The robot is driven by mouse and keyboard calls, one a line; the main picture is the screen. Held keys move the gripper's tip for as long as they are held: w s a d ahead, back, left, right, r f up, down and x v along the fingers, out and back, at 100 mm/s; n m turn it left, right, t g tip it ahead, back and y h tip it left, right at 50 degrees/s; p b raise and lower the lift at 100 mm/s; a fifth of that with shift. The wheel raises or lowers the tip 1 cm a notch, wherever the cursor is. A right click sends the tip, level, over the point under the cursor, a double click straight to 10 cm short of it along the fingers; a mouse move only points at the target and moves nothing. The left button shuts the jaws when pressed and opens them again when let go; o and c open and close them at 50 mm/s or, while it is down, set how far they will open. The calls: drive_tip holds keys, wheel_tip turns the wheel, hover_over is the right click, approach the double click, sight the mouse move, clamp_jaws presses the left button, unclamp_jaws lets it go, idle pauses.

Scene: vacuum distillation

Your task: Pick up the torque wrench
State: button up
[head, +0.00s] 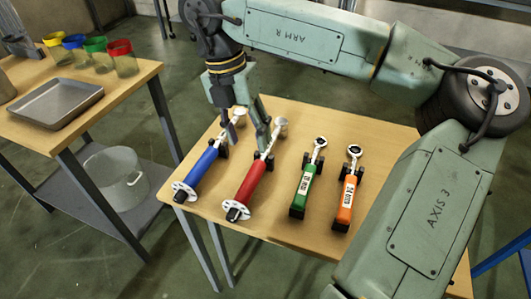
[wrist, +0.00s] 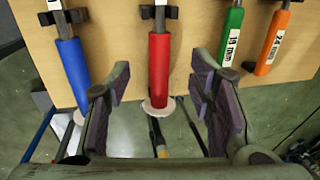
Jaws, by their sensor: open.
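Two long tools lie side by side on the wooden table, each with a silver shaft, a coloured handle and a white disc at the near end. One has a red handle (head: 251,181), the other a blue handle (head: 202,166). Neither is named in a readable label, so I cannot tell which is meant by the torque wrench. My gripper (head: 246,143) is above the shafts of these two tools. In the wrist view my gripper (wrist: 163,78) is open and empty. The red handle (wrist: 159,60) shows between its fingers, with the blue handle (wrist: 72,72) to the left.
A green wrench (head: 303,188) marked 19 mm and an orange wrench (head: 346,200) marked 24 mm lie to the right. Small dark holders prop the tools. A side table at left bears a metal tray (head: 88,91) and coloured cups; a pot (head: 115,180) stands below.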

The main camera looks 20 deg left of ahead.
sight(256, 165)
drive_tip(key=f, duration=0.2)
drive_tip(key=d+f, duration=0.1)
drive_tip(key=f, duration=0.1)
drive_tip(key=shift+s+f+p, duration=0.1)
drive_tip(key=shift+f+p, duration=0.2)
drive_tip(key=shift+d+f+p, duration=0.15)
drive_tip(key=shift+f+p, duration=0.15)
drive_tip(key=shift+f, duration=0.65)
drive_tip(key=shift+d+f+p, duration=0.2)
drive_tip(key=shift+f+p, duration=0.1)
drive_tip(key=shift+f, duration=0.65)
drive_tip(key=shift+d+f+p, duration=0.15)
drive_tip(key=shift+f+p, duration=0.15)
drive_tip(key=shift+f, duration=0.65)
drive_tip(key=shift+c, duration=0.6)
clamp_jaws()
